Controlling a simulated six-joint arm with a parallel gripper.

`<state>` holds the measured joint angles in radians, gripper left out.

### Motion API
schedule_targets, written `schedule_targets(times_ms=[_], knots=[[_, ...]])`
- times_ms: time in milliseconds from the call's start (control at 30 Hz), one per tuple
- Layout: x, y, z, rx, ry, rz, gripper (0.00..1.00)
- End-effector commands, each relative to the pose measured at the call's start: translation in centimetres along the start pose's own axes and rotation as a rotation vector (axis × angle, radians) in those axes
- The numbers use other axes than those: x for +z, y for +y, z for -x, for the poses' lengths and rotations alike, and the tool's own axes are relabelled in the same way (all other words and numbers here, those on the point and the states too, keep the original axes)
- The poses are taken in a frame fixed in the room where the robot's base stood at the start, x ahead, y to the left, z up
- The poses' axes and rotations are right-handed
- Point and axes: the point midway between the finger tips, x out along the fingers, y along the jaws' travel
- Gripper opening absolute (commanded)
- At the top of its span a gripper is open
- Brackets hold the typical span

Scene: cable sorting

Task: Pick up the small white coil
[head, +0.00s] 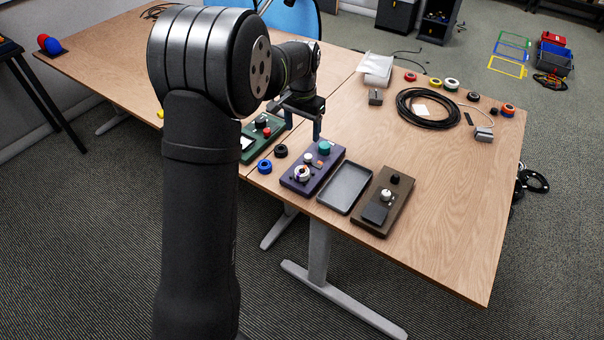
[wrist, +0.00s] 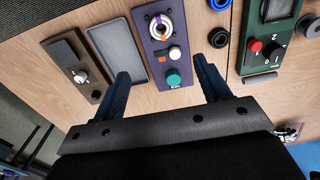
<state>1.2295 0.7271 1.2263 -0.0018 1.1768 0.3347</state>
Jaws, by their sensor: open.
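A small white ring-shaped coil (head: 450,84) lies flat near the far edge of the table in the head view, in a loose row with other coloured rings. It does not show clearly in the wrist view. My gripper (head: 303,122) is well to the left of it and nearer, above the table by the purple and green panels. In the wrist view my gripper (wrist: 162,69) has its fingers spread wide with nothing between them. The purple panel (wrist: 156,58) lies below the gap.
Red (head: 410,77), yellow (head: 435,82), black (head: 473,96) and red-black (head: 507,110) rings lie near the white coil. A large black cable loop (head: 401,105) lies in front. A grey tray (head: 346,187) and brown panel (head: 398,216) sit nearer. The table's right front is clear.

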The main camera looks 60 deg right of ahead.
Motion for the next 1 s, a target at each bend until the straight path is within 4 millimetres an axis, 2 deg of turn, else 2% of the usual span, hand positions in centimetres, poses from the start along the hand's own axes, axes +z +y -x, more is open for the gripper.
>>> schedule_targets(times_ms=[167, 400, 533, 733, 1000], knots=[[2.0, 0.5, -0.6, -0.017, 0.100, 0.069, 0.69], [6.1, 1.5, -1.5, -0.043, 0.291, 0.207, 0.69], [7.5, 1.9, -1.7, -0.050, 0.354, 0.254, 0.69], [7.7, 1.9, -2.9, -0.053, 0.378, 0.272, 0.69], [6.1, 1.4, -6.9, -0.053, 0.377, 0.271, 0.69]])
